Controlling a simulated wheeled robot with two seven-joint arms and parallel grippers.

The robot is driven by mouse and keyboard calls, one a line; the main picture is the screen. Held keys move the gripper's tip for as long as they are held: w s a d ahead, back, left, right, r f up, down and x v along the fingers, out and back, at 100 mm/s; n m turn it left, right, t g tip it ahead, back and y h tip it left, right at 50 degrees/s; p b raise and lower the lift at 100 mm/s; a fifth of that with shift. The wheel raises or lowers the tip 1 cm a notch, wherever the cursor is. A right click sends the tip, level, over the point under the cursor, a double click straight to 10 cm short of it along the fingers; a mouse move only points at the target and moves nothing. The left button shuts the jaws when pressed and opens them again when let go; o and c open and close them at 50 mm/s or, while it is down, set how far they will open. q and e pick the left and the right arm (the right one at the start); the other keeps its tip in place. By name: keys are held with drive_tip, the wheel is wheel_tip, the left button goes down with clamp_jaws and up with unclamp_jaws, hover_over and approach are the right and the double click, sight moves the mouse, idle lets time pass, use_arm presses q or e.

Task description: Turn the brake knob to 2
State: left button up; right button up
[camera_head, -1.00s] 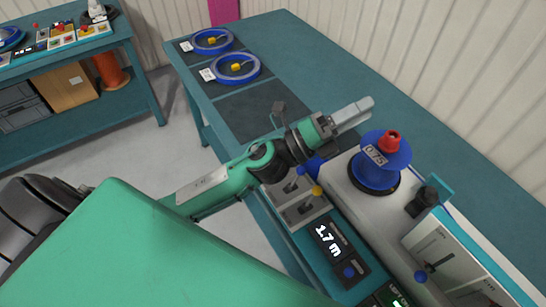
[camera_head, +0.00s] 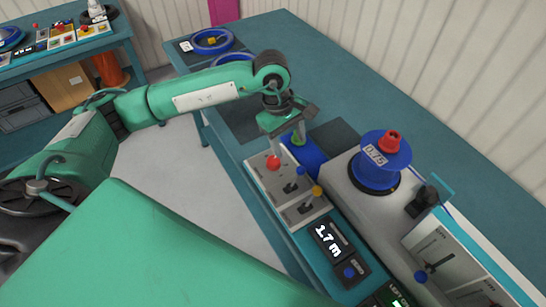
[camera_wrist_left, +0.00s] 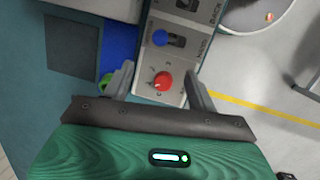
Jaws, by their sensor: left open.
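The red knob (camera_head: 273,162) stands on the pale control panel (camera_head: 259,166) at the near side of the bench. It also shows in the left wrist view (camera_wrist_left: 162,80), where small marks surround it; I cannot read them well. My left gripper (camera_head: 298,136) is open, pointing down above the far end of the panel. In the left wrist view the gripper (camera_wrist_left: 157,75) has one finger on each side of the red knob in the picture. I cannot tell whether the fingers are level with the knob or higher. My right gripper is not in view.
A blue-handled lever (camera_head: 301,172) and a yellow-handled lever (camera_head: 317,191) stand beside the knob. A display (camera_head: 329,240) reads 1.7 m. A blue reel (camera_head: 378,165) with a red top stands to the right. A green part (camera_wrist_left: 105,83) lies close to one finger.

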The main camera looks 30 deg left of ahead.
sight(273, 160)
use_arm(q)
drive_tip(key=w+a+y, duration=0.1)
drive_tip(key=a+y, duration=0.2)
drive_tip(key=a, duration=0.3)
drive_tip(key=f+p, duration=0.1)
drive_tip(key=f, duration=0.3)
drive_tip(key=f+p, duration=0.1)
drive_tip(key=f, duration=0.3)
drive_tip(key=f+p, duration=0.1)
drive_tip(key=f, duration=0.4)
drive_tip(key=shift+w+d, duration=0.3)
drive_tip(key=shift+w, duration=0.1)
